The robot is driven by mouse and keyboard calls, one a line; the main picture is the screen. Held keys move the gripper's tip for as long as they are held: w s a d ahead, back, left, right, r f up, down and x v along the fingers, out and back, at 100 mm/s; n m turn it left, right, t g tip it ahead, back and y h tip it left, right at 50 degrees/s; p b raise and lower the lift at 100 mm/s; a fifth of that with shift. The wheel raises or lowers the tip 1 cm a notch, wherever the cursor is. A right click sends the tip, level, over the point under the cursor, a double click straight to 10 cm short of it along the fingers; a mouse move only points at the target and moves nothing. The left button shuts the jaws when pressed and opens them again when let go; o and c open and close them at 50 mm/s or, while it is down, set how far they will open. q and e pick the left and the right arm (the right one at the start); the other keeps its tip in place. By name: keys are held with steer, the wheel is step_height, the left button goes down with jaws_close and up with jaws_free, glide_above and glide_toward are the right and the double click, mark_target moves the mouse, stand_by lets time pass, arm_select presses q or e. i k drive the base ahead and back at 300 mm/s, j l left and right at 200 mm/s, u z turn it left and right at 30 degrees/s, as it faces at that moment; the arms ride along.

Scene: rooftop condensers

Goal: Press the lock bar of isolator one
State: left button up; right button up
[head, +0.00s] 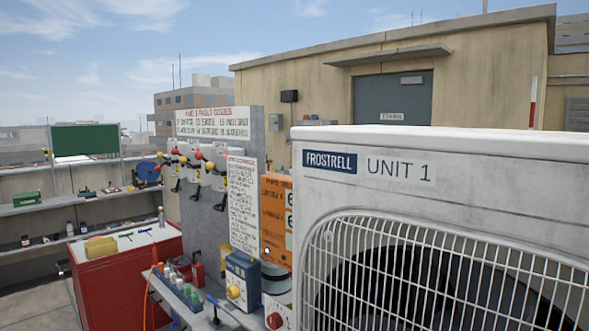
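No label that I can read names isolator one, and I cannot tell its lock bar. A blue box with a yellow knob (242,281) stands low in the middle, left of the large white condenser. A pale box with a red knob (277,317) is partly cut off at the bottom edge. A grey upright panel (213,215) behind them carries several fittings with red and yellow balls and black levers. Neither of my grippers shows in the head view.
The condenser marked UNIT 1 (450,150) fills the right side, close by. A red cabinet (125,275) stands at the left. A narrow shelf (190,310) holds small bottles. Grey shelves (50,203) run along the left wall. Some floor is clear at the lower left.

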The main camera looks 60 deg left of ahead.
mark_target(160, 155)
steer(key=u, duration=2.85)
steer(key=k, duration=1.25)
steer(key=z, duration=1.45)
steer(key=i+j, duration=0.2)
steer(key=j, duration=0.3)
steer(key=i+j, duration=0.25)
steer(key=j, duration=0.25)
steer(key=i+j, duration=0.2)
steer(key=j, duration=0.25)
steer(key=i+j, duration=0.2)
steer(key=j, duration=0.3)
steer(key=i+j, duration=0.2)
steer(key=j, duration=0.3)
steer(key=i+j, duration=0.25)
steer(key=j, duration=0.25)
steer(key=i+j, duration=0.2)
steer(key=j, duration=0.3)
steer(key=i+j, duration=0.2)
steer(key=j, duration=0.3)
